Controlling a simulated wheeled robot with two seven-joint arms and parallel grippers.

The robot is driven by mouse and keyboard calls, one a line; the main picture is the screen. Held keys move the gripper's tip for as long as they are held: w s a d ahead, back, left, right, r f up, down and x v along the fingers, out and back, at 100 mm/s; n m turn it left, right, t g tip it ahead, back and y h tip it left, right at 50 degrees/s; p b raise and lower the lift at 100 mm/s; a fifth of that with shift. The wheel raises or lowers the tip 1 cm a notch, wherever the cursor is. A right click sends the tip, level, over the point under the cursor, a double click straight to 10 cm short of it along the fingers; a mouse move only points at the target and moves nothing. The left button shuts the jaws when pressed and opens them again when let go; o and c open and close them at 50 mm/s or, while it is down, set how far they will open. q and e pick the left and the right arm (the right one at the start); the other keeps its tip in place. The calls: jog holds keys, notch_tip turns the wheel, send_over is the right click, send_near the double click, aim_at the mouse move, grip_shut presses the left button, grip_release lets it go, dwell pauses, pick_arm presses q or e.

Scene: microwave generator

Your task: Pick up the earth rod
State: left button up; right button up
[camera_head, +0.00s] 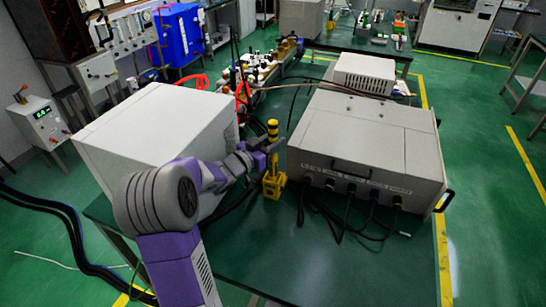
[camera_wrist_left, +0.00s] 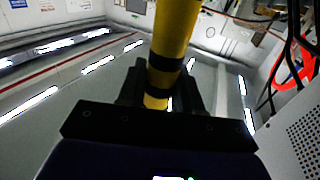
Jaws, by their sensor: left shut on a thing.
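The earth rod (camera_head: 273,126) is a yellow rod with black bands. It stands upright in the head view, between the white cabinet and the grey generator box. Its lower end meets a yellow base (camera_head: 273,187) on the dark green table; I cannot tell whether it is seated in it. My left gripper (camera_head: 271,147) is shut around the rod's upper part. In the left wrist view the rod (camera_wrist_left: 174,45) passes between the dark fingers (camera_wrist_left: 163,88), slightly tilted in the picture. My right gripper is not in view.
A red cable loop (camera_head: 243,93) is behind. The table front (camera_head: 310,260) is clear.

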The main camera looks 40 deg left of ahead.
aim_at(273, 121)
pick_arm(q)
grip_shut()
notch_tip(273, 121, up, 10)
jog(key=p, duration=0.4)
jog(key=shift+r, duration=0.1)
notch_tip(273, 121, up, 3)
jog(key=p, duration=0.3)
jog(key=shift+f, duration=0.2)
